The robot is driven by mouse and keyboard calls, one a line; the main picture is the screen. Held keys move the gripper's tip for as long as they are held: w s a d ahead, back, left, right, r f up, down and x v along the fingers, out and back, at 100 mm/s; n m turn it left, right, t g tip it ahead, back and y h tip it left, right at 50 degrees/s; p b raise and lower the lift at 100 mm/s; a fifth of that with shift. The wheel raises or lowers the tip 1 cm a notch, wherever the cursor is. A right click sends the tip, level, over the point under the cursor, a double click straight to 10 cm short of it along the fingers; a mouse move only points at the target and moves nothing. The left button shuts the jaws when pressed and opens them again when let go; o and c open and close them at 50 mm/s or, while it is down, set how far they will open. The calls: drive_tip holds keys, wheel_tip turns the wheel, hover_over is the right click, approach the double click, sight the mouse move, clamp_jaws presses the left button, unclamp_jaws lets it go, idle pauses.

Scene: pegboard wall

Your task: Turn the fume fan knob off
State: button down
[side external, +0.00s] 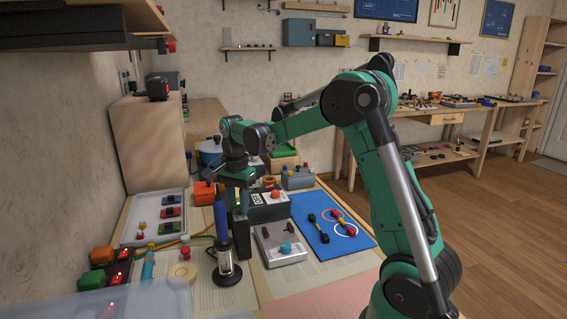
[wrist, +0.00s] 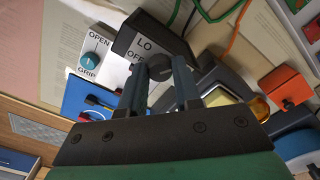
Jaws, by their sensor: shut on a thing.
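My gripper (wrist: 161,74) is shut on this knob, one finger on each side. The knob's pointer is hidden, so I cannot tell its setting.
A blue-handled tool in a stand (side external: 222,230) is close in front of the box. A grey panel with a teal knob (side external: 286,248) is to its right, beside a blue mat (side external: 325,238). An orange box (side external: 203,196) and a white tray (side external: 152,219) are left.

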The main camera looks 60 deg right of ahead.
drive_tip(key=shift+n, duration=0.3)
drive_tip(key=n, duration=2.1)
drive_tip(key=shift+n, duration=0.3)
drive_tip(key=n, duration=0.4)
drive_tip(key=shift+n, duration=1.8)
